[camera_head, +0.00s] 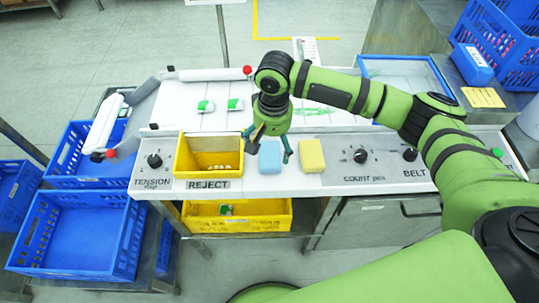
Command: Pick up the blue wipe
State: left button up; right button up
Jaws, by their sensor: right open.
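The light blue wipe (269,158) lies on the front ledge of the machine, between the yellow reject bin and a yellow block. My right gripper (269,152) is open, its fingers pointing down on either side of the wipe in this view. One finger appears to the left of the wipe and the other to its right. Whether the fingers touch the wipe or hover above it I cannot tell. The gripper body hides the wipe's far edge. My left gripper is not in view.
The yellow reject bin (178,163) stands close on the left. A yellow sponge-like block (312,156) sits close on the right. Knobs (360,155) rise from the ledge further right. A blue crate (70,274) stands at lower left. A second yellow bin (262,223) is below the ledge.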

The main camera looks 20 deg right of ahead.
aim_at(274, 154)
jog(key=shift+w+d+r+m, duration=0.3)
jog(key=shift+w+d+r, duration=0.1)
jog(key=shift+d, duration=0.3)
notch_tip(274, 154, down, 6)
jog(key=shift+w+f+p, duration=0.1)
jog(key=shift+w+p, duration=0.05)
jog(key=shift+p, duration=1)
jog(key=shift+f, duration=0.35)
jog(key=c, duration=0.8)
